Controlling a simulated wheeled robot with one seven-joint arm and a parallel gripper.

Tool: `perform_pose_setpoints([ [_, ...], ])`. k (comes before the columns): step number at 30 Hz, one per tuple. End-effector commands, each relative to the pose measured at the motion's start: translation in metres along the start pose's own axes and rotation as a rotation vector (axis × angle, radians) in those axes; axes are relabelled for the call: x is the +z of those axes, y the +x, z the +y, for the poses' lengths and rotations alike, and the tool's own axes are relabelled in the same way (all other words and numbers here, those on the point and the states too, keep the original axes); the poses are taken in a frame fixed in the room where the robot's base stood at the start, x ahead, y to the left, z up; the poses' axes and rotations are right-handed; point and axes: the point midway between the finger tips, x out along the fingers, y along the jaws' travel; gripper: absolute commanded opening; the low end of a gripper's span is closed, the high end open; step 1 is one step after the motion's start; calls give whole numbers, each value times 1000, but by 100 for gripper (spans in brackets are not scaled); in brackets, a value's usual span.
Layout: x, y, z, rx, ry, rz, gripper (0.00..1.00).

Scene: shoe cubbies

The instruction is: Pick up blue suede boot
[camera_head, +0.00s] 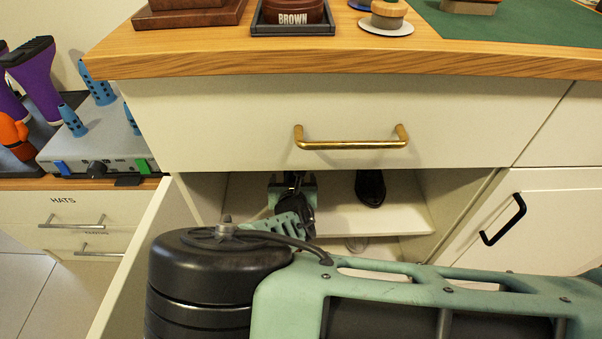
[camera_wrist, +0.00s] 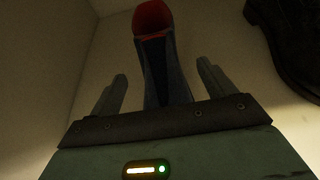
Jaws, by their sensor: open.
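In the wrist view a dark blue-grey boot (camera_wrist: 154,62) with a red top end stands on the pale cubby floor, between the two fingers of my gripper (camera_wrist: 160,88). The fingers are apart, one on each side of it, with a gap visible on both sides. The lower part of the boot is hidden behind the gripper body. In the head view my gripper (camera_head: 292,180) reaches into the open cubby below the drawer, and the boot cannot be made out there.
A black shoe (camera_head: 370,188) sits on the cubby shelf (camera_head: 395,215) to the right; it also shows in the wrist view (camera_wrist: 290,40). A drawer with a brass handle (camera_head: 350,143) is shut above. An open door (camera_head: 135,270) stands at the left of the cubby.

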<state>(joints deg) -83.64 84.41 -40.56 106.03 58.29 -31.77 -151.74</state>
Motion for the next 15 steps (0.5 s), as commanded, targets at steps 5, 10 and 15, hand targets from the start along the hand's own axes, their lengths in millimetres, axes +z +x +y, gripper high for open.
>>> perform_pose_setpoints([
  [5, -4, -2, 6, 3, 0, 0, 82],
  [10, -4, -2, 6, 2, 0, 0, 82],
  [15, -4, -2, 5, 2, 0, 0, 46],
])
